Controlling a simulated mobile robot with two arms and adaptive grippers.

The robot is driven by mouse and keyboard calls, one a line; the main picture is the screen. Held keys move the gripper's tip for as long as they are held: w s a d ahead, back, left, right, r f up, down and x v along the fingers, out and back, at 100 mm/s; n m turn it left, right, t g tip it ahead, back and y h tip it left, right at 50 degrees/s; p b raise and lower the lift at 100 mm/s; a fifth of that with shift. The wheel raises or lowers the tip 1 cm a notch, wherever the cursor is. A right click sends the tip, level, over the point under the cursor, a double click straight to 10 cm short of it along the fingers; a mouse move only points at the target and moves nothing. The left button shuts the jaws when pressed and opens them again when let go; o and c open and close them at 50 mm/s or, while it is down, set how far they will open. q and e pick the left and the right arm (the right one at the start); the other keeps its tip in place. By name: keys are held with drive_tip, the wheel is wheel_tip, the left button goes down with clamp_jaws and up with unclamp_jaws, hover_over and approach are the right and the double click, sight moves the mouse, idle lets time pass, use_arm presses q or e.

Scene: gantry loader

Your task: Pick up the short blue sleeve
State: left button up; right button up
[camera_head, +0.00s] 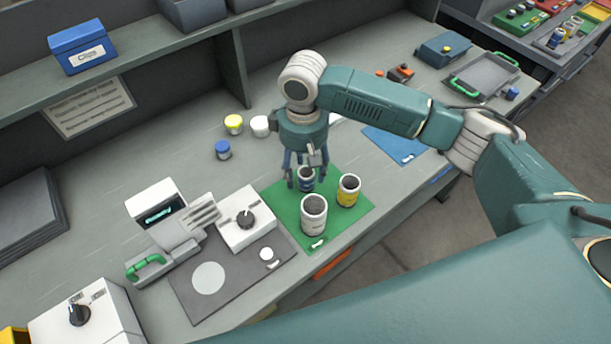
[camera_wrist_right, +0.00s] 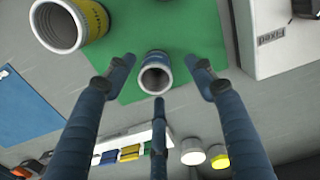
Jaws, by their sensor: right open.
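The short blue sleeve (camera_head: 306,184) stands upright on the green mat (camera_head: 279,206), toward its back edge. In the right wrist view the sleeve (camera_wrist_right: 155,84) shows its open hollow end. My right gripper (camera_head: 304,172) is above and around it, pointing down. In the right wrist view the open fingers of the gripper (camera_wrist_right: 160,76) are spread on several sides of the sleeve, with gaps visible. In the head view the fingers partly hide the sleeve. My left gripper is in neither view.
A taller white sleeve (camera_head: 313,219) and a yellow-banded sleeve (camera_head: 348,194) stand close by on the mat. A white box with a knob (camera_head: 246,228) is left of the mat. Yellow (camera_head: 234,121), white (camera_head: 260,130) and blue (camera_head: 223,152) capped pieces stand behind. A shelf overhangs the back.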

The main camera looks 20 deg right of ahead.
sight(306, 176)
drive_tip(key=f, duration=0.3)
drive_tip(key=shift+s+d+f+p, duration=0.15)
drive_tip(key=shift+d+f+p, duration=0.15)
drive_tip(key=shift+d+p, duration=0.1)
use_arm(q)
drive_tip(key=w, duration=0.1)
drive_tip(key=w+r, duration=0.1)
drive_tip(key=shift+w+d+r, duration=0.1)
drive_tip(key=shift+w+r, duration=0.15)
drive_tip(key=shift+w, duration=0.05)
use_arm(e)
drive_tip(key=c, duration=1.2)
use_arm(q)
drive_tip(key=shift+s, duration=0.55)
use_arm(e)
clamp_jaws()
drive_tip(key=shift+a+r, duration=0.1)
